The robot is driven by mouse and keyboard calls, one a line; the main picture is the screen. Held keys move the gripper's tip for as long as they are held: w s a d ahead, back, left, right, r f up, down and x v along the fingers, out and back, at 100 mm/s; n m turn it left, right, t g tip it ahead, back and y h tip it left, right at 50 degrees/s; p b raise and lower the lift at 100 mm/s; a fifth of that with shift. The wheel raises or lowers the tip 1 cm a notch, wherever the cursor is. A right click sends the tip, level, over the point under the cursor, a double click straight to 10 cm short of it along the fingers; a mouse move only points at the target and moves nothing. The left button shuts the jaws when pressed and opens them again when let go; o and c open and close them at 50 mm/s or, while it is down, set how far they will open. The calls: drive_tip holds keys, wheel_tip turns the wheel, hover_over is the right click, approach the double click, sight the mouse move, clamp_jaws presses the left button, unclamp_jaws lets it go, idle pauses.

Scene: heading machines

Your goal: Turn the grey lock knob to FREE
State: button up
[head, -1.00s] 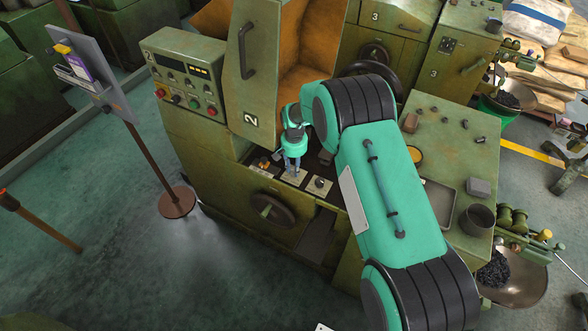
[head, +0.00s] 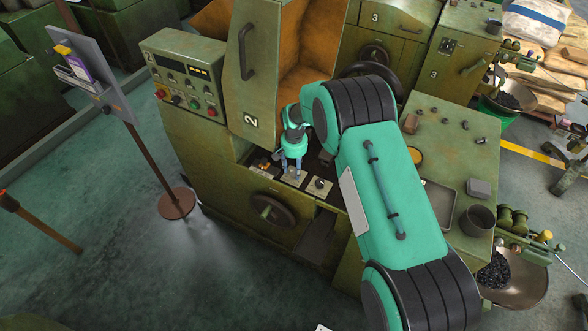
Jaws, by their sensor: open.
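Several small control plates sit in a recess at the front of the green machine numbered 2. My gripper (head: 291,175) points down over the middle plate (head: 290,182), its two fingers apart. A small grey shape shows between the fingertips and may be the grey lock knob. I cannot tell whether the fingers touch it, and its pointer and the plate's lettering are too small to read. The right plate (head: 320,188) carries a dark knob (head: 320,183). The left plate (head: 262,165) is partly in view beside the gripper.
A round handwheel (head: 270,209) is on the machine front below the plates. The open guard door (head: 252,75) stands behind my gripper. A button panel (head: 185,85) is at the left. A sign stand (head: 176,203) stands on the floor.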

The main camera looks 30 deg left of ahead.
sight(294, 170)
drive_tip(key=shift+r, duration=3.7)
drive_tip(key=shift+r, duration=0.1)
wheel_tip(294, 170, up, 5)
drive_tip(key=n+p, duration=0.3)
drive_tip(key=n, duration=0.3)
drive_tip(key=shift+r, duration=0.2)
wheel_tip(294, 170, down, 14)
drive_tip(key=shift+r, duration=0.1)
